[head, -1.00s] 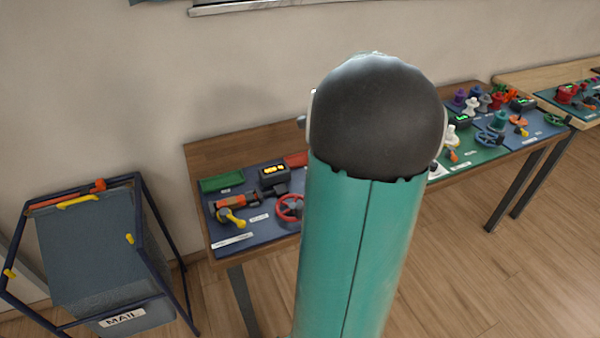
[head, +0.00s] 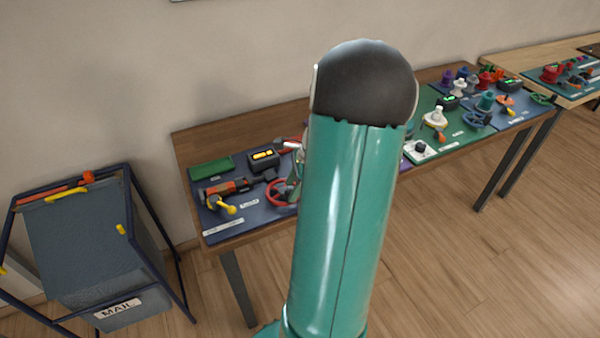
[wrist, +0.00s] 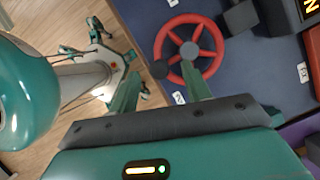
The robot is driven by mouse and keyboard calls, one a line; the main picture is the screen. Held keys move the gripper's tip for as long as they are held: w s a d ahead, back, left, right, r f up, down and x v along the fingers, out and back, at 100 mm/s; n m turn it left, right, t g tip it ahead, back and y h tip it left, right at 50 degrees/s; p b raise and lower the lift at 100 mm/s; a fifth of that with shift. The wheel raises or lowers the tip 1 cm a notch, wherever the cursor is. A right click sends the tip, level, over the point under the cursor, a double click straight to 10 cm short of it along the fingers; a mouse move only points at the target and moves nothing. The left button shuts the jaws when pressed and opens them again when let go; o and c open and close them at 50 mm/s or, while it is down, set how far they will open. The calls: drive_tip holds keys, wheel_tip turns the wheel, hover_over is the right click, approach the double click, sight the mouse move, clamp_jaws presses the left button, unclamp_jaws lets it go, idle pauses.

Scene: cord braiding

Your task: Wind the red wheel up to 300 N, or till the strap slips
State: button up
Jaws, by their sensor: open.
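The red wheel (head: 272,194) lies on the blue panel at the left end of the table, partly hidden by my arm. In the wrist view the red wheel (wrist: 217,43) shows its spokes, a grey hub and a dark round knob at its lower-left rim. My gripper (wrist: 160,88) is open, its two green fingers apart beside the lower-left side of the wheel. I cannot tell whether either finger touches it. A dark box with a lit yellow display (head: 263,158) stands behind the wheel; its digits are unreadable. I cannot make out the strap.
A yellow-handled crank (head: 222,205) and an orange-red device (head: 228,187) sit left of the wheel, with a green tray (head: 211,168) behind. A mail bin (head: 85,250) stands left of the table. Other panels with knobs and wheels lie to the right.

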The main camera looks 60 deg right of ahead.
drive_tip(key=shift+x, duration=1.1)
drive_tip(key=shift+w, duration=0.1)
clamp_jaws()
